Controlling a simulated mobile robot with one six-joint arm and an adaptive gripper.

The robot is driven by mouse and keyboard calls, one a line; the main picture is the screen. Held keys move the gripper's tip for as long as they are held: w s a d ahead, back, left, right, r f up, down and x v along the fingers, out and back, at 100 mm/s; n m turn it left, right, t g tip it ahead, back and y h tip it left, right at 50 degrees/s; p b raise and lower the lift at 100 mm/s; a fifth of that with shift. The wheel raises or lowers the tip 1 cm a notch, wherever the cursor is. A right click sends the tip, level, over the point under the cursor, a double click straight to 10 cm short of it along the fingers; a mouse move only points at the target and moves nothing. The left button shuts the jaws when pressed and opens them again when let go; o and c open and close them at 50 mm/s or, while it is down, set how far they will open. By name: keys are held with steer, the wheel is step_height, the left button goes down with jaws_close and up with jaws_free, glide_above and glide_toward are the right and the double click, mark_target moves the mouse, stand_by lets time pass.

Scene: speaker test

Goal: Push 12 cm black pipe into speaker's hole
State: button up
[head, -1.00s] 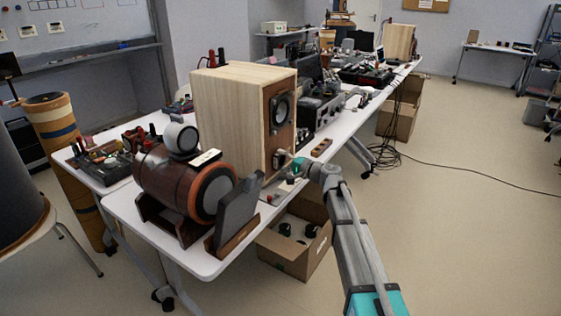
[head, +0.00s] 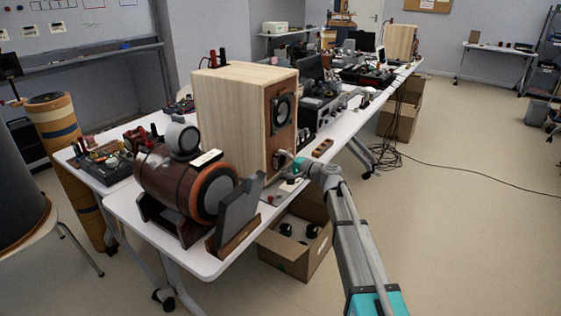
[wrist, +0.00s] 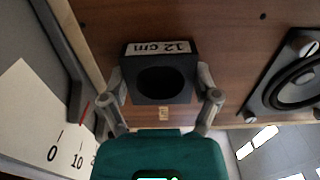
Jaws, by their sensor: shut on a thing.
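The speaker (head: 232,122) is a tall light-wood box on the table, with a brown front panel that also fills much of the wrist view (wrist: 225,30). A black pipe (wrist: 159,101) with a square end, a round opening and a "12 cm" label is between my gripper's fingers (wrist: 162,88). My gripper is shut on its two sides. The pipe's far end is hidden, so I cannot tell how deep it sits in the panel. In the head view my gripper (head: 295,168) is at the lower part of the speaker's front, small and partly unclear.
A speaker driver (wrist: 299,82) is right of the pipe in the wrist view. A grey panel with a scale (wrist: 40,120) lies at left. A brown barrel-shaped speaker (head: 172,187) and a grey slab (head: 238,212) stand nearer on the table. An open carton (head: 290,252) is below.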

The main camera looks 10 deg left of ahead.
steer(key=shift+a, duration=0.1)
steer(key=o, duration=1.1)
steer(key=shift+s+d, duration=0.25)
steer(key=shift+d, duration=0.25)
steer(key=v, duration=1.1)
steer(key=shift+w, duration=0.1)
